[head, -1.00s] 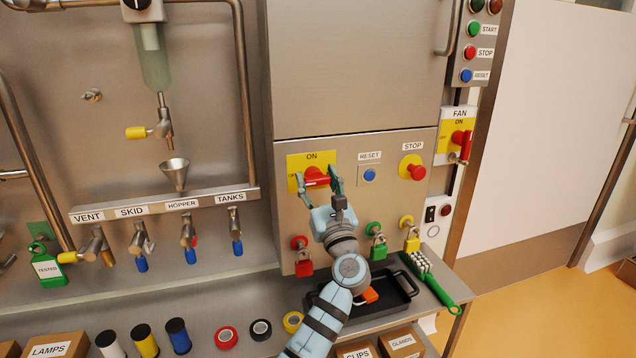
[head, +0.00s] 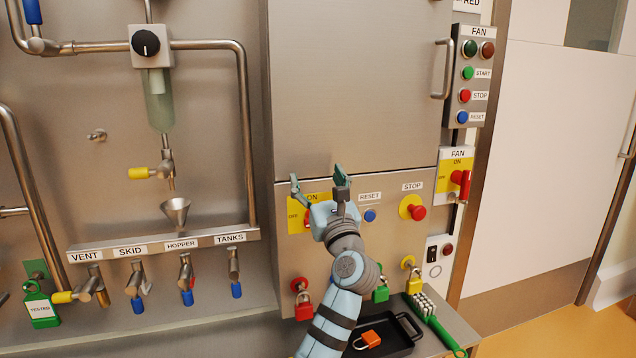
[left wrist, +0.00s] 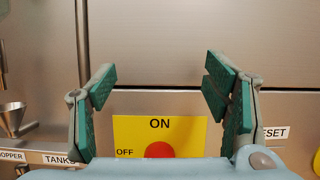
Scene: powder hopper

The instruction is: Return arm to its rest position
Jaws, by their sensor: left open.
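My left gripper (head: 317,178) is open and empty. Its fingertips are in front of the steel cabinet, near the top edge of the yellow ON/OFF plate (head: 294,218). In the left wrist view the spread green-padded fingers (left wrist: 158,88) have nothing between them. Below them the plate (left wrist: 188,130) shows the top of a red switch handle (left wrist: 159,149); its lower part is hidden behind my gripper body. In the head view my gripper mostly covers this handle. My right gripper is not in view.
To the right are a blue reset button (head: 370,215), a red stop button (head: 417,212) and the fan switch (head: 463,184). Below are padlocks (head: 304,309), a black tray (head: 408,330) and a green brush (head: 431,318). A funnel (head: 176,210) and pipes stand left. The upper cabinet front is bare.

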